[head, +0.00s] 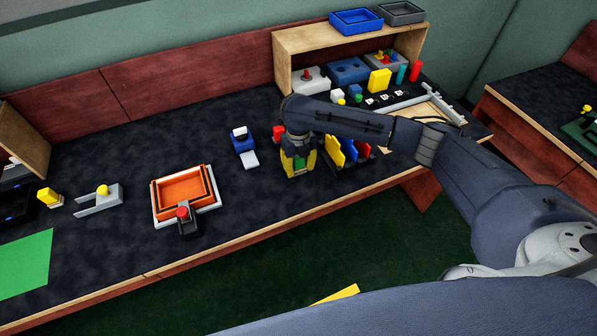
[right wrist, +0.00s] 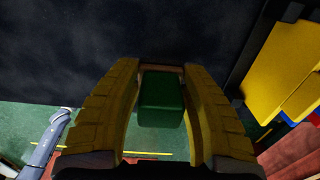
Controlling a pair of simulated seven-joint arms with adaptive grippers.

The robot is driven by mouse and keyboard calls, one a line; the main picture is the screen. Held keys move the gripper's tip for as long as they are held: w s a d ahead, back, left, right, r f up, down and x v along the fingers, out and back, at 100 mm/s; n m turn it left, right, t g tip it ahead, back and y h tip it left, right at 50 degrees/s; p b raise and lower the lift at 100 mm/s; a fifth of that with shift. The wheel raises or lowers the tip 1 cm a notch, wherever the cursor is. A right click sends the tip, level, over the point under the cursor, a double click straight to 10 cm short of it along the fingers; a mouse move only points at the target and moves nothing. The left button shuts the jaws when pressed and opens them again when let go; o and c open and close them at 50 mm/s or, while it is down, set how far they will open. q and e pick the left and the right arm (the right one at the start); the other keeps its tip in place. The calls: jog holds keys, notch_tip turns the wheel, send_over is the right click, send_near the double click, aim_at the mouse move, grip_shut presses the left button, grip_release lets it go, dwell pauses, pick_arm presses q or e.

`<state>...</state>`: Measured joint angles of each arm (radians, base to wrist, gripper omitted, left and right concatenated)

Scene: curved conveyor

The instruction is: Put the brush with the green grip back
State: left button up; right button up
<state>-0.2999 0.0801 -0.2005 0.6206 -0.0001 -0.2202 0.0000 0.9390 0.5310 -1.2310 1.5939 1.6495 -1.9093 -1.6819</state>
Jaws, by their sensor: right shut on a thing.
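My right gripper (head: 298,166) has yellow fingers and points down over the table, left of a rack with coloured plates. In the right wrist view the gripper (right wrist: 160,110) is shut on a green block, the green grip (right wrist: 160,98) of the brush. A narrow brownish part shows at the grip's far end. The rest of the brush is hidden, and I cannot tell whether it touches the table. My left gripper is not in view.
The rack's yellow plate (head: 335,151) stands close right of the right gripper. An orange tray (head: 183,188) is further left. A wooden shelf (head: 283,52) stands behind.

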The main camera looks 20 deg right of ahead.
aim_at(299, 172)
jog(key=shift+f, duration=1.55)
jog(key=shift+f, duration=0.15)
jog(key=o, duration=1.3)
jog(key=shift+c, duration=0.2)
notch_tip(299, 172, up, 12)
jog(key=shift+r, duration=0.2)
